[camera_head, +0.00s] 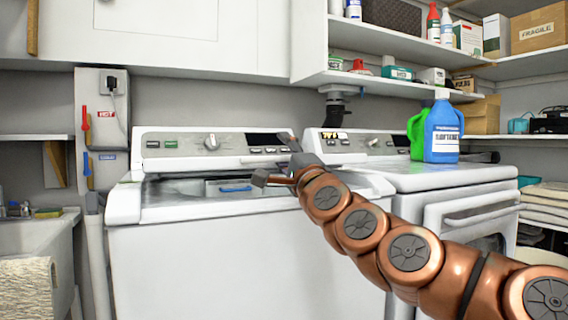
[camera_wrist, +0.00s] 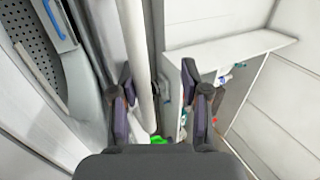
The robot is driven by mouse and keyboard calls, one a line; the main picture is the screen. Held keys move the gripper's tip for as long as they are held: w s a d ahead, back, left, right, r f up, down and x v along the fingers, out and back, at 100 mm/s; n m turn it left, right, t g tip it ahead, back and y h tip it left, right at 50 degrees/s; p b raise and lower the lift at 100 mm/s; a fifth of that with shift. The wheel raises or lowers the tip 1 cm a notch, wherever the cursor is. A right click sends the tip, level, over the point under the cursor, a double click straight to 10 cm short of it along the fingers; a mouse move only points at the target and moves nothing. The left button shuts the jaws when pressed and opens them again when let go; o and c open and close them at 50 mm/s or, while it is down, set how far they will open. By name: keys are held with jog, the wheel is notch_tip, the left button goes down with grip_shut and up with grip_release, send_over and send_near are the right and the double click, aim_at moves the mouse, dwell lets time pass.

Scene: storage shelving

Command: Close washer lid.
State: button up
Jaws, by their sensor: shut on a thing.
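The washer (camera_head: 240,265) is the white machine on the left in the head view. Its top opening shows dark behind the front rim, with a blue strip (camera_head: 235,188) inside. In the wrist view a perforated grey surface (camera_wrist: 32,45) at upper left belongs to its inside. My gripper (camera_head: 270,176) is over the washer's top, near the control panel. In the wrist view its fingers (camera_wrist: 160,95) stand either side of a long white edge (camera_wrist: 135,40), which looks like the washer lid, and it is shut on it. The lid's full outline and exact angle are hard to make out.
A dryer (camera_head: 450,179) stands to the right, with a blue softener bottle (camera_head: 442,135) and a green bottle (camera_head: 416,135) on top. Shelves (camera_head: 400,84) hang above. A sink (camera_head: 38,232) is at the left. My arm crosses in front of both machines.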

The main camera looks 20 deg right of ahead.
notch_tip(320, 180, up, 7)
jog(key=shift+s+d+r, duration=0.1)
jog(key=shift+d+r, duration=0.05)
jog(key=shift+r, duration=0.05)
dwell(0.3)
jog(key=shift+f, duration=0.15)
jog(key=s+f+b, duration=0.2)
jog(key=s+f, duration=0.2)
jog(key=f, duration=0.3)
jog(key=shift+s+f, duration=0.2)
jog(key=shift+f, duration=0.15)
dwell(0.8)
dwell(0.6)
